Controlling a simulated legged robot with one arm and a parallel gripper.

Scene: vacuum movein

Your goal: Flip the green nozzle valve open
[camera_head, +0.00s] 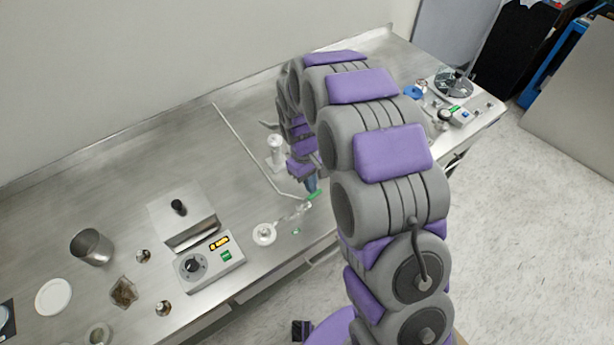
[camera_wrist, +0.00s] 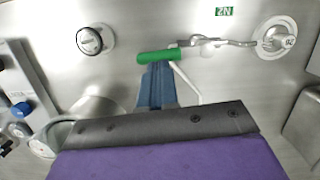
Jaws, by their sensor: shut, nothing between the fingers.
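The green valve handle (camera_head: 314,195) is a small bar at the end of a thin metal nozzle. It also shows in the wrist view (camera_wrist: 158,56), lying crosswise. The nozzle (camera_wrist: 220,42) runs to a round silver base (camera_wrist: 277,38) on the steel bench; that base shows in the head view (camera_head: 264,234). My gripper (camera_wrist: 156,72) has blue fingers, shut with nothing between them. The fingertips are right at the green handle and overlap its lower edge in the wrist view. I cannot tell whether they touch it. In the head view my gripper (camera_head: 310,184) is partly hidden by my arm.
A hotplate (camera_head: 210,262) stands left of the nozzle, with a steel beaker (camera_head: 92,247) farther left. A white post (camera_head: 275,145) stands behind the nozzle. A green N2 label (camera_wrist: 224,12) is near the nozzle base. More equipment (camera_head: 452,84) sits at the far right end.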

